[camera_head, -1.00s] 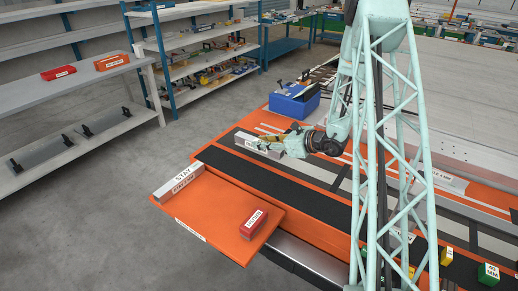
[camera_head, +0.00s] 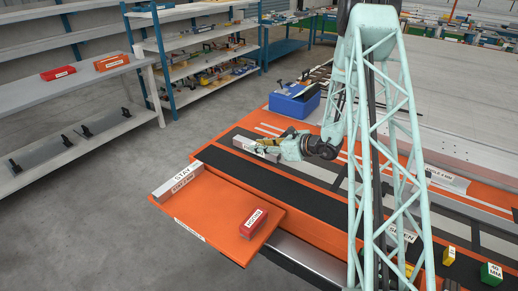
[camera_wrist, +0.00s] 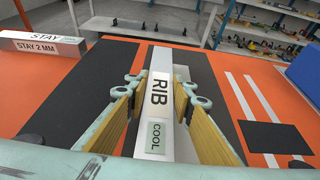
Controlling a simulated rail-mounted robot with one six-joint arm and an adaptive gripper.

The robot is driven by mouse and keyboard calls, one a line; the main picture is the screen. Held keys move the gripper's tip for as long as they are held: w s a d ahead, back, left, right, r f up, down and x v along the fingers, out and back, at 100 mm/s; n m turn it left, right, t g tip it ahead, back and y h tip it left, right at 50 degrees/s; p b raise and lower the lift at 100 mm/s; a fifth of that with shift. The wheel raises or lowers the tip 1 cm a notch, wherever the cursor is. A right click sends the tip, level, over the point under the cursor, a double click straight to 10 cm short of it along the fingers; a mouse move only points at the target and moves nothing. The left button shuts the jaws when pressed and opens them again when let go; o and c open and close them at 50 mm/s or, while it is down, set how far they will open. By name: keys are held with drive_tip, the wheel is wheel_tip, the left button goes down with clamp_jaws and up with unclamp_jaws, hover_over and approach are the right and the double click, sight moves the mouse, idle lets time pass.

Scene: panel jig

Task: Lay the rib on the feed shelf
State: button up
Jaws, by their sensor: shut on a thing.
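The rib (camera_wrist: 160,66) is a pale grey bar labelled RIB and COOL. My gripper (camera_wrist: 158,100) is shut on it, with yellowish finger pads on both sides. In the head view, the rib (camera_head: 246,143) sticks out left of my gripper (camera_head: 268,148), over the striped orange bench. I cannot tell whether it touches the bench. An orange shelf (camera_head: 205,217), likely the feed shelf, juts out in front of the bench, left of and nearer than my gripper. Its edge label is too small to read.
A grey block labelled STAY (camera_head: 178,187) lies along the shelf's left edge. A red labelled block (camera_head: 254,223) stands near its right corner. The shelf's middle is bare. A blue bin (camera_head: 294,101) stands on the bench behind my gripper.

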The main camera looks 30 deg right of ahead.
drive_tip(key=shift+f, duration=0.25)
drive_tip(key=o, duration=1)
drive_tip(key=shift+r, duration=0.2)
drive_tip(key=shift+p+v, duration=0.9)
drive_tip(key=shift+v, duration=5.05)
